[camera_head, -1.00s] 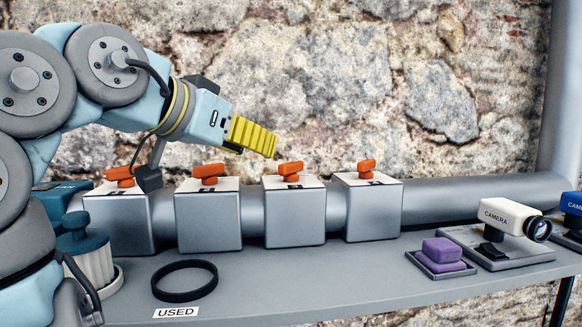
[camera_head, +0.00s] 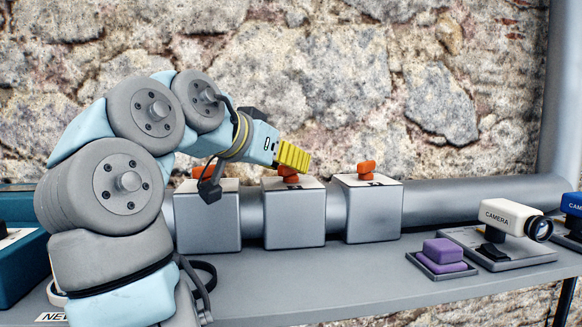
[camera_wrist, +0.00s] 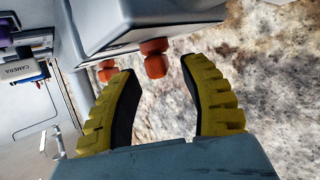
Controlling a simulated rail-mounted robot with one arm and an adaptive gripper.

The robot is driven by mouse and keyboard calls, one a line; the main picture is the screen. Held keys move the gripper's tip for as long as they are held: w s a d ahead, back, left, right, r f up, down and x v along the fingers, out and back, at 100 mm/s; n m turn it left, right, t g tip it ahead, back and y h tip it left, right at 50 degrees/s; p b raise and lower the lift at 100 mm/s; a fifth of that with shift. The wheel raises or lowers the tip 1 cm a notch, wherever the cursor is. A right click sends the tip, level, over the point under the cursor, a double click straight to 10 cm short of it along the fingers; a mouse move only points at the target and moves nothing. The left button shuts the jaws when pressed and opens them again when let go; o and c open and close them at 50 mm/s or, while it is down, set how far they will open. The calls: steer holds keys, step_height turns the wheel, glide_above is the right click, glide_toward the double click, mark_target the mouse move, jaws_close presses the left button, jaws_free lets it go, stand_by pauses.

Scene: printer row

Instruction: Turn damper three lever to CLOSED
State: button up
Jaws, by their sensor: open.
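Several grey damper boxes with orange levers stand in a row along a pipe. The numbers on them cannot be read. The third box from the left (camera_head: 294,217) has its orange lever (camera_head: 289,178) partly behind my gripper (camera_head: 305,163). In the wrist view my gripper (camera_wrist: 159,68) is open and empty. The nearer orange lever (camera_wrist: 155,60) shows just beyond and between its yellow fingertips, with no clear contact. A farther lever (camera_wrist: 107,70) shows by the left finger. The rightmost box (camera_head: 373,212) has its lever (camera_head: 367,172) in clear view. CLOSED markings cannot be read.
A stone wall (camera_head: 330,70) stands behind the pipe (camera_head: 470,198). On the shelf (camera_head: 340,285), right of the boxes, are a purple block (camera_head: 443,252) and a white camera (camera_head: 508,217). The second box (camera_head: 207,220) is partly behind my arm. The shelf front by the boxes is clear.

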steer(key=shift+x, duration=0.95)
jaws_close()
